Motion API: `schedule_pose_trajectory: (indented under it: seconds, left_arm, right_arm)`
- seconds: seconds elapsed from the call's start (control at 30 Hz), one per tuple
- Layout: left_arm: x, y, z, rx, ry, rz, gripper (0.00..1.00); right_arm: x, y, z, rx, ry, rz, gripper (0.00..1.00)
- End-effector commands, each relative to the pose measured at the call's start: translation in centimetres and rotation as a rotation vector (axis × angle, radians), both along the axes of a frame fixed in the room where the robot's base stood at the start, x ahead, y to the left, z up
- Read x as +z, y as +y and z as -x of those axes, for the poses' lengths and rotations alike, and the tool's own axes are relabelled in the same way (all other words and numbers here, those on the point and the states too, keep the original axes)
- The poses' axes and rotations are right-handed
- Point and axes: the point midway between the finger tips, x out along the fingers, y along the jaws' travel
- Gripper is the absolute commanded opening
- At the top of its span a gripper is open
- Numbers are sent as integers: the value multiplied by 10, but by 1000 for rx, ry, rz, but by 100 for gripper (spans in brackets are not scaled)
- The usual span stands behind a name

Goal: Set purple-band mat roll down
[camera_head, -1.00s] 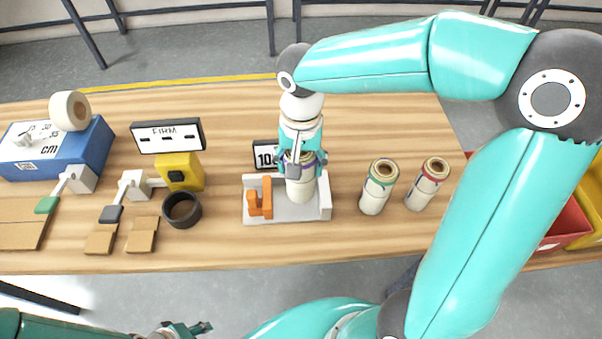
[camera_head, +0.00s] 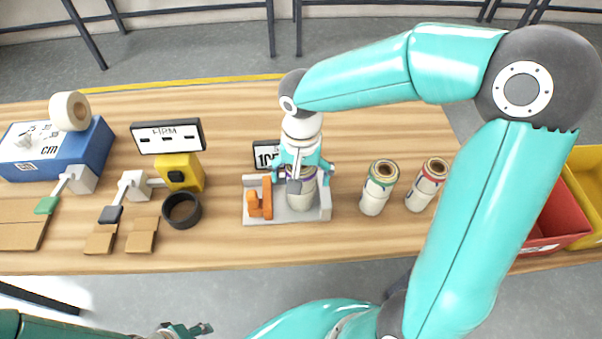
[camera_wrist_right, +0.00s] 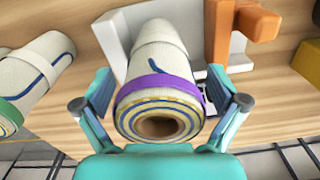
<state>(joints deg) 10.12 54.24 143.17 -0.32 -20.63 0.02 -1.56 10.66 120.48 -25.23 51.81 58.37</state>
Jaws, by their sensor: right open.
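The purple-band mat roll (camera_head: 301,190) stands upright in the grey fixture tray (camera_head: 285,214), beside an orange block (camera_head: 260,200). In the right wrist view the roll (camera_wrist_right: 160,98) shows its purple band and coiled end. My right gripper (camera_head: 301,172) is just above the roll in the head view. In the wrist view its fingers (camera_wrist_right: 162,100) are spread on either side of the roll, with gaps showing. My left gripper (camera_head: 190,329) is low at the bottom edge, away from the table, small and partly cropped.
A green-band roll (camera_head: 378,188) and a red-band roll (camera_head: 427,186) stand to the right of the fixture. A black ring (camera_head: 181,210), a yellow device (camera_head: 181,172) and a FIRM sign (camera_head: 167,136) are to the left. Red (camera_head: 550,220) and yellow bins sit at the far right.

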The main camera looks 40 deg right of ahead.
Motion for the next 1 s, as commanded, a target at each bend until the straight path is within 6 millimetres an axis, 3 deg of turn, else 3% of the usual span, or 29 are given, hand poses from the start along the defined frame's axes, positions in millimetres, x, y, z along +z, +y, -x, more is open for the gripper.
schedule_pose_trajectory:
  seconds: [0.23,0.7,1.0]
  left_arm:
    - [1,0,0,0,0,0,40]
    - [5,0,0,0,0,0,40]
    - [6,0,0,0,0,0,40]
  right_arm:
    - [13,0,-1,-1,-5,0,96]
    - [100,0,0,1,-5,-1,96]
    - [121,0,1,2,-1,-1,96]
